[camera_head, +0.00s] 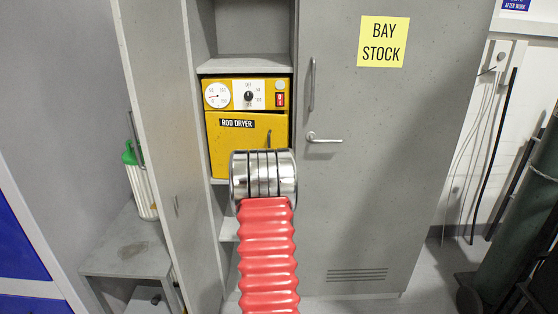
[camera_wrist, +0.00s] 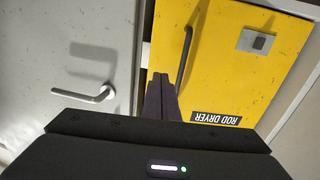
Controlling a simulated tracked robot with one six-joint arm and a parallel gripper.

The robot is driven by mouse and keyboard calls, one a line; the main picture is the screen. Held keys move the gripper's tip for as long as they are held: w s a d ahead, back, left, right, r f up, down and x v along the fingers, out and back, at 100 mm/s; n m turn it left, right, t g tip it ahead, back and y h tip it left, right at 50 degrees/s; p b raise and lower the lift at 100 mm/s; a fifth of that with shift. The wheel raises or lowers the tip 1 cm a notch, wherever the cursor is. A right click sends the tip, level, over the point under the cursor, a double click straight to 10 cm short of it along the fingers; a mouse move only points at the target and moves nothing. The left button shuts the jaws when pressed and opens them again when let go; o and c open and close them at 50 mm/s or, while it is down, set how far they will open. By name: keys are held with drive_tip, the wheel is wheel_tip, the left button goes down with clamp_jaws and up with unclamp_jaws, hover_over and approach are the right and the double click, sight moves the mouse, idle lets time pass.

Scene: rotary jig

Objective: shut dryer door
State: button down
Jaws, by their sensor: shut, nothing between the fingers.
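The yellow rod dryer (camera_head: 247,94) stands on a shelf inside the grey cabinet. Its yellow door (camera_head: 236,155) looks slightly ajar, with a thin dark gap along the top and right edge. A dark bar handle (camera_head: 269,140) is near the door's right side. My arm hides the door's lower right part in the head view. In the wrist view the label reads upside down, and the door (camera_wrist: 225,70) and its handle (camera_wrist: 184,55) show close up. My gripper (camera_wrist: 164,78) is shut and empty, its fingertips near the handle's end. I cannot tell whether they touch the door.
The large grey cabinet door (camera_head: 365,180) with a lever handle (camera_head: 324,138) is right of the dryer. It also shows at left in the wrist view (camera_wrist: 65,50). An open grey door panel (camera_head: 165,130) stands at left, beside a low grey bench (camera_head: 125,245).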

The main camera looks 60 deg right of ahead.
drive_tip(key=x, duration=0.7)
drive_tip(key=shift+d, duration=0.2)
